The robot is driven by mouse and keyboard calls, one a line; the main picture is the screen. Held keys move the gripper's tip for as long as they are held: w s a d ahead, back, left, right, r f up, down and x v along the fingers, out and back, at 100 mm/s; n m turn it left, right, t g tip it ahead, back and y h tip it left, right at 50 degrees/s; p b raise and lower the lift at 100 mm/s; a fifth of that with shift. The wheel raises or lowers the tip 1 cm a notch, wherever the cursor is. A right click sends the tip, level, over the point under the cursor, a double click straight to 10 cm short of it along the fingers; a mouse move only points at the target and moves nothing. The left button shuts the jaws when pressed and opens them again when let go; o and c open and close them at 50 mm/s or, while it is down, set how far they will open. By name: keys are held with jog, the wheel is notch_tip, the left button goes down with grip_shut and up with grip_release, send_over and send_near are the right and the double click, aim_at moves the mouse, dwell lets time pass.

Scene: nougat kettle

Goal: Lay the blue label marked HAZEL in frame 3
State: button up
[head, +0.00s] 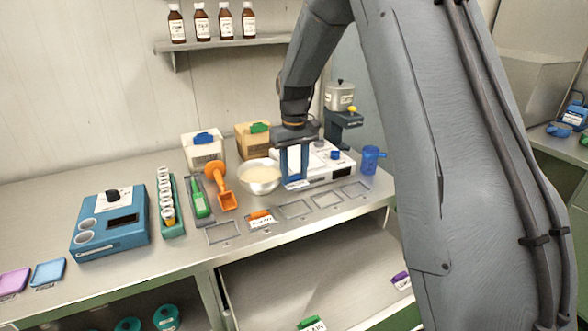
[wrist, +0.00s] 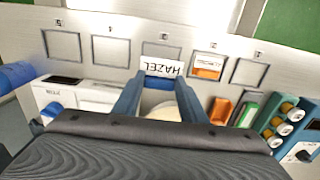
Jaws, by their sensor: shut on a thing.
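My gripper (head: 294,182) (wrist: 161,84) has blue fingers, shut on the HAZEL label (wrist: 162,67). The label's white face with upside-down HAZEL lettering shows at the fingertips in the wrist view; its blue part is hard to tell from the fingers. Frame 3 (head: 295,209) is a thin grey outline on the counter, empty where visible. It also shows in the wrist view (wrist: 162,49), just beyond the label and partly covered by it. The label appears held above the counter, short of frame 3; the exact height is unclear.
Frame 2 (head: 248,222) holds an orange label (head: 261,217). Frames 1 (head: 224,233), 4 (head: 327,198) and 5 (head: 355,189) look empty. A bowl (head: 260,188), an orange scoop (head: 221,190) and a white appliance (head: 343,172) stand close behind the frames. The counter's front edge is near.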

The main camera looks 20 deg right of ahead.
aim_at(294, 181)
jog(key=shift+f+b, duration=1.9)
jog(key=shift+f, duration=1.25)
jog(key=shift+f+b, duration=0.4)
jog(key=shift+f, duration=0.8)
jog(key=shift+p, duration=0.35)
jog(key=shift+f, duration=0.4)
jog(key=o, duration=1.7)
jog(key=shift+c, duration=0.2)
jog(key=shift+r, duration=0.15)
